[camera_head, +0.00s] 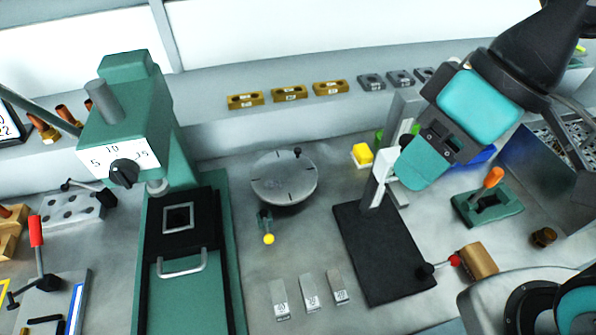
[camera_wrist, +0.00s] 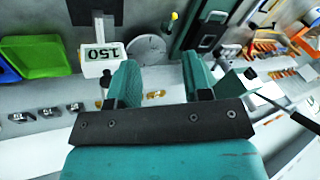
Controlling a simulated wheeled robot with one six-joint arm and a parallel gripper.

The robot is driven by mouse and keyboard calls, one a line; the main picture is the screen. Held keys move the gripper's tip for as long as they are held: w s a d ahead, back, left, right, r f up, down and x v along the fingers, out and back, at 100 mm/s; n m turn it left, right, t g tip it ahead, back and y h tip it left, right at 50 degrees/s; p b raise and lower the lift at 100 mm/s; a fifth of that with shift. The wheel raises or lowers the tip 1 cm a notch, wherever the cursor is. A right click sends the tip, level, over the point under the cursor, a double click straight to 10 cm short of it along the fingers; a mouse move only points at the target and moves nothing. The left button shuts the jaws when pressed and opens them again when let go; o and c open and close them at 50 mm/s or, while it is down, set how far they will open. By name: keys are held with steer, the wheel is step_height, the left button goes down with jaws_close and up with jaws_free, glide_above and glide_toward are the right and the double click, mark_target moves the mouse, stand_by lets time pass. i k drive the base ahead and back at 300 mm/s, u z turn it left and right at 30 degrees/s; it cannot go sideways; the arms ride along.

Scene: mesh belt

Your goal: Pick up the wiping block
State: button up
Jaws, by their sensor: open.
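A small yellow block with a white lower part (camera_head: 362,154) lies on the bench behind the black plate and looks like the wiping block; I cannot be sure. My gripper (camera_head: 412,168) hangs in front of the upright gauge, to the right of this block in the head view and apart from it. In the wrist view my gripper (camera_wrist: 160,78) shows two teal fingers spread apart with nothing between them. I cannot make out the yellow block in the wrist view.
A gauge on a black plate (camera_head: 385,255) stands below my gripper; its display (camera_wrist: 102,54) reads 150. A green press (camera_head: 130,120) stands left, a round disc (camera_head: 284,178) centre. Green (camera_wrist: 52,55) and blue bins lie close by. Three metal blocks (camera_head: 310,290) lie in front.

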mark_target(361, 155)
steer(key=z, duration=0.5)
steer(key=k, duration=0.6)
steer(key=z, duration=0.95)
steer(key=i, duration=1.05)
steer(key=u, duration=0.85)
steer(key=i, duration=0.4)
steer(key=u, duration=0.45)
